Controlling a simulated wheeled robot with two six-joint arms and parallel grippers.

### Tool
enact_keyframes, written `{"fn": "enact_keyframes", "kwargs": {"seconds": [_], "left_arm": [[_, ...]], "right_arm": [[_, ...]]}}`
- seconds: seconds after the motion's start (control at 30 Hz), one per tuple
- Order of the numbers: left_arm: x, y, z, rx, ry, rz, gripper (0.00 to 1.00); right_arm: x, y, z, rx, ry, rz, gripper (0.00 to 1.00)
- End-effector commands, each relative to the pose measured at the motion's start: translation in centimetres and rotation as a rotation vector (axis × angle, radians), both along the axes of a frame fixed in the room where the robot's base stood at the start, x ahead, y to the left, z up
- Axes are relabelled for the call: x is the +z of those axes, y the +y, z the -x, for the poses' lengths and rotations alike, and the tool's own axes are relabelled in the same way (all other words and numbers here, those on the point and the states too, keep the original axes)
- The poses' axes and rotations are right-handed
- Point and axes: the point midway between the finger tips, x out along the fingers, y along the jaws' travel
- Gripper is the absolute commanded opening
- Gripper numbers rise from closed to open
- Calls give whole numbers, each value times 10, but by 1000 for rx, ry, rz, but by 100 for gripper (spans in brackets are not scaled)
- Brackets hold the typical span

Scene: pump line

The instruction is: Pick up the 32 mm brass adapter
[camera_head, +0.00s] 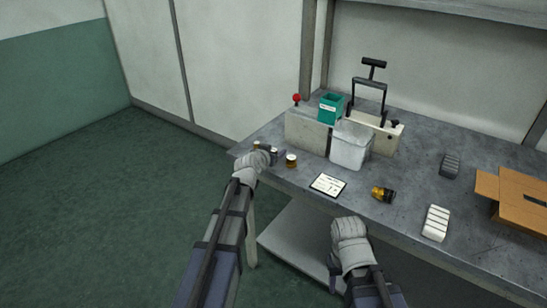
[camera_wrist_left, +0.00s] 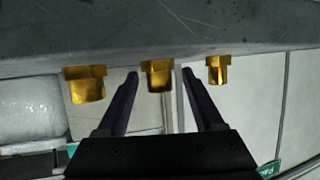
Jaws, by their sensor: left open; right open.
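Three brass adapters stand in a row near the left end of the grey bench. In the left wrist view, they are a large one (camera_wrist_left: 86,84), a middle-sized one (camera_wrist_left: 157,76) and a small one (camera_wrist_left: 217,70). No size marking is legible, so I cannot tell which is 32 mm. The large adapter also shows in the head view (camera_head: 291,160). My left gripper (camera_wrist_left: 160,73) is open, with its fingertips on either side of the middle adapter. Whether they touch it is unclear. My right gripper (camera_head: 348,230) is open and empty near the bench's front edge; its fingertips are hard to make out.
Behind the adapters stand a grey-white bin (camera_head: 350,146), a teal box (camera_head: 331,108) and a black-handled lever device (camera_head: 370,85). A card (camera_head: 328,184), a black-and-yellow part (camera_head: 383,194), a white ribbed block (camera_head: 436,223) and a cardboard box (camera_head: 515,195) lie to the right.

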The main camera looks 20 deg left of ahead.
Motion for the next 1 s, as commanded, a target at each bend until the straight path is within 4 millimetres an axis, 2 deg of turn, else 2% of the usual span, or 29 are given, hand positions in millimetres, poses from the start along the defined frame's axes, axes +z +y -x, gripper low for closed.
{"fn": "enact_keyframes", "kwargs": {"seconds": [0.23, 0.8, 1.0], "left_arm": [[-1, 0, -2, 0, 0, 0, 66], [-1, 0, -2, 0, 0, 0, 2], [-1, 0, -2, 0, 0, 0, 0]], "right_arm": [[-1, 0, 0, 0, 0, 0, 50], [-1, 0, 0, 0, 0, 0, 50], [-1, 0, 0, 0, 0, 0, 50]]}}
